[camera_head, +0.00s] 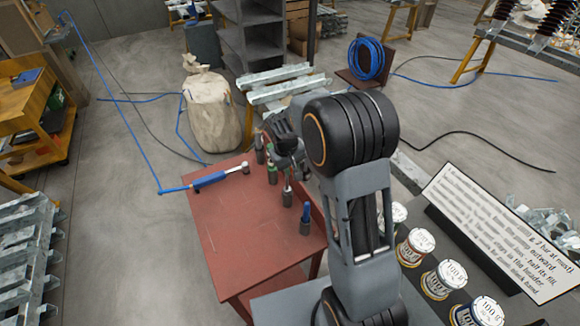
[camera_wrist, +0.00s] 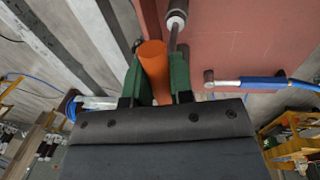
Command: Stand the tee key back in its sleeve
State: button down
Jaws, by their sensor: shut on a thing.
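My gripper (camera_wrist: 157,62) shows in the wrist view with green fingers on both sides of an orange cylinder (camera_wrist: 153,62), and it is shut on it. The cylinder looks like a tool's grip; I cannot tell for sure that it is the tee key. In the head view my gripper hangs over the far right part of the red bench (camera_head: 233,232), and the arm hides much there. A grey rod with a white collar (camera_wrist: 176,22) stands close beside the right finger. A dark sleeve with a blue top (camera_head: 306,222) stands near the bench's right edge.
A blue-handled tool with a silver head (camera_head: 212,179) lies across the bench's far left; it also shows in the wrist view (camera_wrist: 262,82). The bench's front left is clear. Labelled tins (camera_head: 417,246) stand at right, and a pale sack (camera_head: 211,110) behind the bench.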

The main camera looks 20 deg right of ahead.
notch_tip(320, 180, down, 8)
jog(key=b, duration=0.5)
jog(key=shift+r+b, duration=0.2)
jog(key=shift+b, duration=0.1)
dwell(0.4)
jog(key=c, duration=0.9)
grip_release()
jog(key=r, duration=0.4)
jog(key=a+r, duration=0.1)
jog(key=r, duration=0.4)
jog(key=a+r+b, duration=0.1)
jog(key=r, duration=0.3)
jog(key=shift+s+a+r, duration=0.1)
jog(key=shift+s+r, duration=0.2)
jog(key=shift+r, duration=0.05)
